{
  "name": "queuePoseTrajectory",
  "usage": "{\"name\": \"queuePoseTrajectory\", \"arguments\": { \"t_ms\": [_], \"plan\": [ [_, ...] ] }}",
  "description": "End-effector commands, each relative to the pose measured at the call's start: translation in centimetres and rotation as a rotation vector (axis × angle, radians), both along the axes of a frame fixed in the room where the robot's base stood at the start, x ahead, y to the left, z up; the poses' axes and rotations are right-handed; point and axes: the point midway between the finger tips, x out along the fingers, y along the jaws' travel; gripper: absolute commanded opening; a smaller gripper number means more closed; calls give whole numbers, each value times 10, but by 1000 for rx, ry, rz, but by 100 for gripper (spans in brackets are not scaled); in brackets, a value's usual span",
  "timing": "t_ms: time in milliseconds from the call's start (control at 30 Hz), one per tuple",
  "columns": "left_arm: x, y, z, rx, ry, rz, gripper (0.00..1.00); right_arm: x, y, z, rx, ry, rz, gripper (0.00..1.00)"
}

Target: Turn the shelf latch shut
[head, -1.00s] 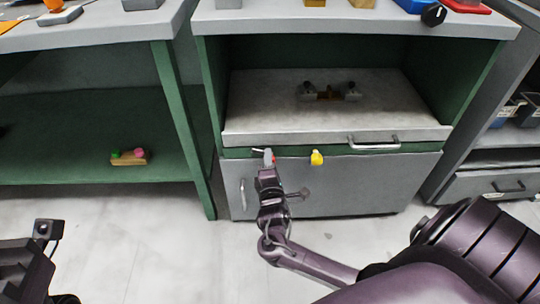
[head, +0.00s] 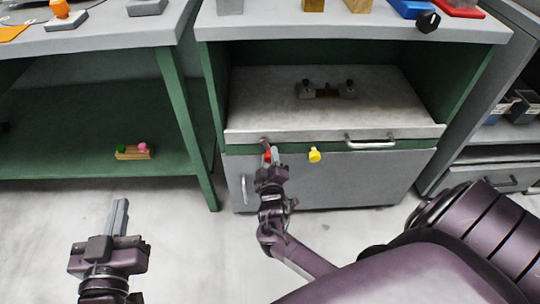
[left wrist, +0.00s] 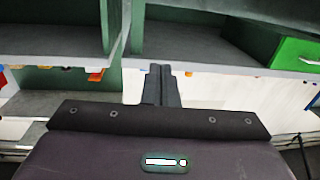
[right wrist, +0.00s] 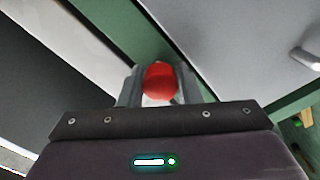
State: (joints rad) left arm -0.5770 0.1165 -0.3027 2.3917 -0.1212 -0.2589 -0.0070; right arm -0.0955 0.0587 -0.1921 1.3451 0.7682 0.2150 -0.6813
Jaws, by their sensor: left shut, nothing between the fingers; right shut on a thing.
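The grey pull-out shelf (head: 300,133) sits in the green cabinet, its front edge just above a green rail. A red knob (head: 267,156), which looks like the shelf latch, is on that rail toward the left. My right gripper (head: 271,157) is shut on it. In the right wrist view the red knob (right wrist: 161,83) sits between the two fingers (right wrist: 158,85). The fingers hide part of the latch. A yellow knob (head: 314,155) is on the rail further right, untouched. My left gripper (head: 119,217) is shut and empty, over the floor at lower left.
A bar handle (head: 370,138) sticks out of the shelf front. A dark fixture (head: 326,92) stands on the shelf. A grey door (head: 340,185) with an upright handle is below the rail. A green leg (head: 188,125) of the left bench stands between my grippers.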

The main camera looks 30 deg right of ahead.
Motion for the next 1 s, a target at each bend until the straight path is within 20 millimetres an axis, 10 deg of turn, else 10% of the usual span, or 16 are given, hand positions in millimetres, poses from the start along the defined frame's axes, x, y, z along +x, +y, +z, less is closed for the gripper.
{"name": "queuePoseTrajectory", "arguments": {
  "t_ms": [400, 1000],
  "plan": [
    [-15, 1, -56, 99, 242, -14, 0, -1, 1, -2, 240, -142, 0, 8],
    [-20, 1, -71, 124, 305, -18, 0, 0, 1, -2, 313, -188, 0, 8]
  ]
}}
